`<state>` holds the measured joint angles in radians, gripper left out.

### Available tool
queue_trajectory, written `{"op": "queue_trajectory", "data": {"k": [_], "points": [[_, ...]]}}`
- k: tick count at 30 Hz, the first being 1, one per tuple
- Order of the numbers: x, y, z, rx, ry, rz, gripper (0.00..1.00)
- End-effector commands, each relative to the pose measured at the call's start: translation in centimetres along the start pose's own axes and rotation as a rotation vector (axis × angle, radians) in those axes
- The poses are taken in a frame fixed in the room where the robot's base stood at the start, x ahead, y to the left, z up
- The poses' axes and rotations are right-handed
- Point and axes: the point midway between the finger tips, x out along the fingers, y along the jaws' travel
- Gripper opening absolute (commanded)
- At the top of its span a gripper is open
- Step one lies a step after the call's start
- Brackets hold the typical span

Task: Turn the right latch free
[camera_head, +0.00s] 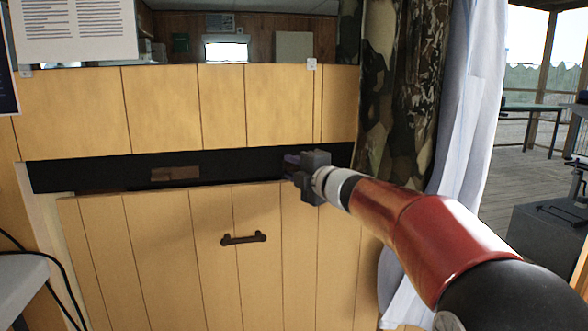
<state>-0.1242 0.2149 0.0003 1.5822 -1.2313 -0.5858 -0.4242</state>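A lower plank panel (150,250) with a dark handle (243,238) leans slightly open below a dark gap (90,175). A brown wooden block (175,173), perhaps a latch, sits in the gap left of centre. My gripper (293,164) reaches in from the right, its dark body at the right part of the gap near the panel's top edge. Its fingers point away from me and are mostly hidden by its body. A right latch is not clearly visible; my gripper covers that part of the gap. Whether it touches or holds anything cannot be told.
An upper plank panel (165,105) runs above the gap, with an opening or mirror over it. A camouflage curtain (385,90) and a white curtain (465,100) hang at the right. Dark cables (45,260) and a pale table edge (20,285) are at the lower left.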

Motion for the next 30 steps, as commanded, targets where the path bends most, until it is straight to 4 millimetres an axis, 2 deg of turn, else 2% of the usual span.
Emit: {"op": "queue_trajectory", "data": {"k": [10,22,30], "points": [[-0.4,0.0,0.0,0.003,-0.001,0.001,0.32],[-6.5,0.0,0.0,0.002,-0.001,0.001,0.32],[-7.8,-0.1,0.0,0.003,0.001,0.0,0.32]]}}
